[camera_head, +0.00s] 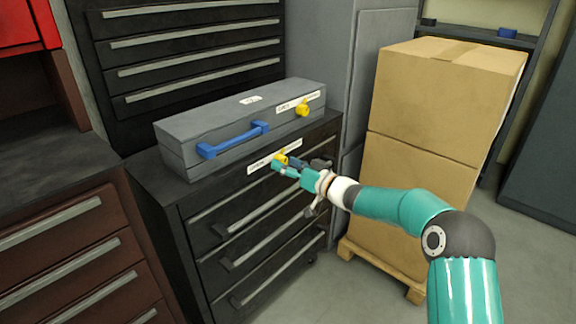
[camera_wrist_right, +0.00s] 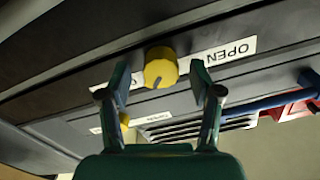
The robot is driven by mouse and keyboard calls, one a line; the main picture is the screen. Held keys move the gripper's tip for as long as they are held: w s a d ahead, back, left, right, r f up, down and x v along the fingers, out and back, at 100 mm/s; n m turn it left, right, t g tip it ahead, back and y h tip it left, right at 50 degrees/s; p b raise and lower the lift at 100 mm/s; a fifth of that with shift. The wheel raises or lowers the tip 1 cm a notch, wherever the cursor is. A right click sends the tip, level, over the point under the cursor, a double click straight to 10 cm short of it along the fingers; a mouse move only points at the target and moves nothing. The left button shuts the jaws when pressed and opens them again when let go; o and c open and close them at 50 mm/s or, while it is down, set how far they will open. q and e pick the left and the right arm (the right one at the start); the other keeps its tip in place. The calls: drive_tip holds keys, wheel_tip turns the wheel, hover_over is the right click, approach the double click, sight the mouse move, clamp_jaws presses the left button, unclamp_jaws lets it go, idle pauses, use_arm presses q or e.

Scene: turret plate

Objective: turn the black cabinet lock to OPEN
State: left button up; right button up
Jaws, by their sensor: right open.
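The black cabinet (camera_head: 185,205) carries a yellow lock knob (camera_head: 281,159) on its upper front edge, beside a white label strip (camera_head: 260,165). In the right wrist view the yellow knob (camera_wrist_right: 160,66) sits between my fingertips, and the word OPEN on the label (camera_wrist_right: 230,52) reads to its right. Part of that label is hidden behind a finger. My right gripper (camera_head: 287,167) is open at the knob, with one finger on each side. In the right wrist view a gap shows between the knob and each finger. My left gripper is not in view.
A grey toolbox (camera_head: 190,131) with a blue handle (camera_head: 232,139) and another yellow knob (camera_head: 303,108) lies on the cabinet. Cardboard boxes (camera_head: 425,165) stand on a pallet to the right. Brown drawers (camera_head: 70,245) stand at the left. Some floor is bare in front.

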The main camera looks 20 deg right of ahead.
drive_tip(key=c, duration=1.1)
drive_tip(key=shift+c, duration=0.2)
drive_tip(key=shift+n, duration=0.3)
drive_tip(key=n, duration=0.2)
drive_tip(key=shift+f+n+b, duration=0.1)
drive_tip(key=shift+n+b, duration=0.25)
drive_tip(key=shift+n, duration=0.05)
drive_tip(key=n+b, duration=0.1)
drive_tip(key=n, duration=0.3)
drive_tip(key=n+b, duration=0.3)
drive_tip(key=n, duration=0.2)
drive_tip(key=shift+f+n, duration=0.1)
drive_tip(key=shift+n, duration=0.3)
drive_tip(key=shift+a+n+b, duration=0.1)
drive_tip(key=shift+n+b, duration=1.1)
drive_tip(key=shift+n, duration=1.1)
drive_tip(key=shift+s+f, duration=0.1)
